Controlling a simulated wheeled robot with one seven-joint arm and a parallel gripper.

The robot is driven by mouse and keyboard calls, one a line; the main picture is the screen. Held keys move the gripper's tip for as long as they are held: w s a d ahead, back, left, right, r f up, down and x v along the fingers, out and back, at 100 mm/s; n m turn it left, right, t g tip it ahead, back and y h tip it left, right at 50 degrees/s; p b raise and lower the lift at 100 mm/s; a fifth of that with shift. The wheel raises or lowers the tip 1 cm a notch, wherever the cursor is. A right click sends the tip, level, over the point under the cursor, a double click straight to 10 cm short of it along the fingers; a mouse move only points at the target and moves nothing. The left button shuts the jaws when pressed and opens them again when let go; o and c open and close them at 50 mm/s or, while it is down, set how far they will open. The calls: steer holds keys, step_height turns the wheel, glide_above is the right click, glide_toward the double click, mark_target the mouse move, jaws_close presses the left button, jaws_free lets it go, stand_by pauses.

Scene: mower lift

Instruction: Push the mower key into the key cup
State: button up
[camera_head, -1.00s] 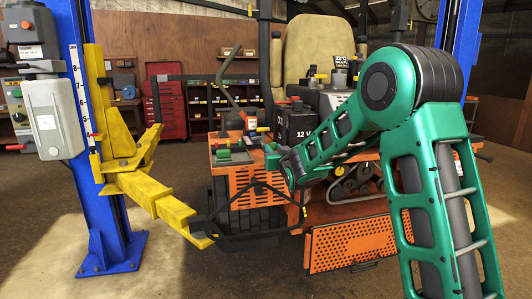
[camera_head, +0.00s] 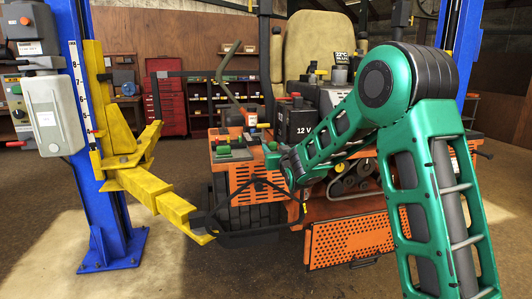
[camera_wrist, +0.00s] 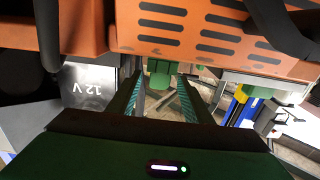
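The orange mower (camera_head: 235,178) stands in the middle of the head view, with several small green parts (camera_head: 228,153) on its console. My arm reaches from the right to the console, and its wrist end largely hides the work spot. In the wrist view, the two fingers of my gripper (camera_wrist: 162,82) stand apart, pointing at the slotted orange panel (camera_wrist: 205,28). A green piece (camera_wrist: 160,68) sits between the fingertips and fills most of the gap. I cannot tell whether it is gripped, or whether it is the key or the cup.
A black 12 V battery (camera_head: 303,126) stands close to my wrist and also shows in the wrist view (camera_wrist: 90,85). A yellow lift arm (camera_head: 150,190) on a blue post (camera_head: 112,225) is at the left. The seat (camera_head: 312,55) rises behind. The floor in front is free.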

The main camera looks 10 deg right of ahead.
steer(key=shift+s, duration=0.1)
steer(key=s, duration=1)
steer(key=shift+s, duration=0.25)
